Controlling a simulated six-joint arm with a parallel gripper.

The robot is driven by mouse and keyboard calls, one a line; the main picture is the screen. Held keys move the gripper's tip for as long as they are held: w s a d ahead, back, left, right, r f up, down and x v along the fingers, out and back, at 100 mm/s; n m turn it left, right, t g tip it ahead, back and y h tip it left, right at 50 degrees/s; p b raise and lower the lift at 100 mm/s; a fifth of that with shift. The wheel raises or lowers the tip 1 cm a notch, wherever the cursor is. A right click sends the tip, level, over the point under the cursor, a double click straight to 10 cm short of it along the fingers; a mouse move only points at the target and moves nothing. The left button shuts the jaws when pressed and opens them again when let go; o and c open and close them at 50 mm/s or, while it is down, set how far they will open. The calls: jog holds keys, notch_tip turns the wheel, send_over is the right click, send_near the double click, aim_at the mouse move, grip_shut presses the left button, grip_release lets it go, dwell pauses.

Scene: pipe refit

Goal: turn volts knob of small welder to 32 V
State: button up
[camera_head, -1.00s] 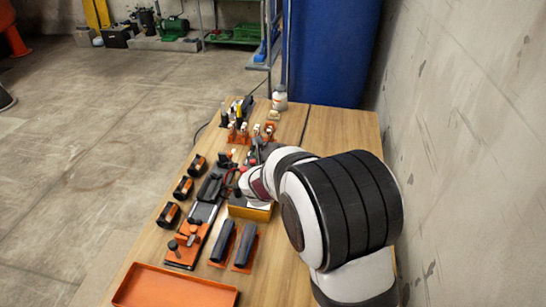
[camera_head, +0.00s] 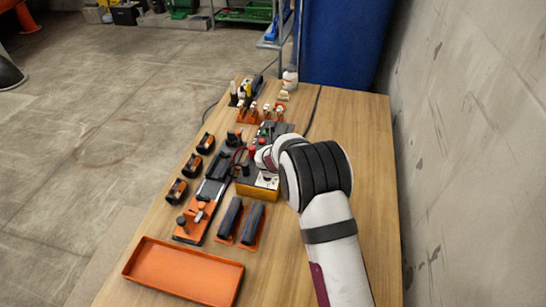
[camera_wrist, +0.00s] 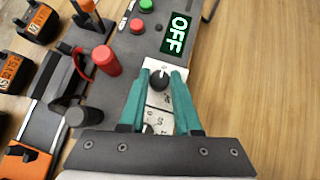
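The small welder (camera_head: 257,191) is a dark box with a yellow-orange base on the table in the head view, partly hidden by my arm. In the wrist view its grey panel (camera_wrist: 124,48) carries a lit display (camera_wrist: 176,33) reading OFF. A black knob (camera_wrist: 159,81) sits on a white plate with scale marks (camera_wrist: 158,101), too small to read surely. My gripper (camera_wrist: 163,70) has its teal fingers apart, one on each side of the knob. I cannot tell whether they touch it. In the head view the fingers are hidden.
In the wrist view, a green button (camera_wrist: 146,5), a small red button (camera_wrist: 137,26) and a large red terminal (camera_wrist: 106,60) lie near the fingers. An orange tray (camera_head: 183,272) is at the table's front. Bare wood (camera_head: 355,150) lies to the right.

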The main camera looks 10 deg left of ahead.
grip_shut()
jog(key=shift+m, duration=0.3)
jog(key=m+h, duration=0.4)
jog(key=m, duration=0.1)
jog(key=shift+a, duration=0.35)
jog(key=m+g+h, duration=0.1)
jog(key=m+h, duration=0.2)
jog(key=shift+a+m, duration=0.1)
jog(key=shift+m, duration=0.2)
jog(key=shift+w+m+g, duration=0.1)
jog(key=shift+m+g, duration=0.2)
jog(key=shift+m, duration=0.1)
jog(key=shift+m+h, duration=0.3)
jog(key=shift+h, duration=0.1)
jog(key=o, duration=0.6)
grip_release()
jog(key=shift+c, duration=0.2)
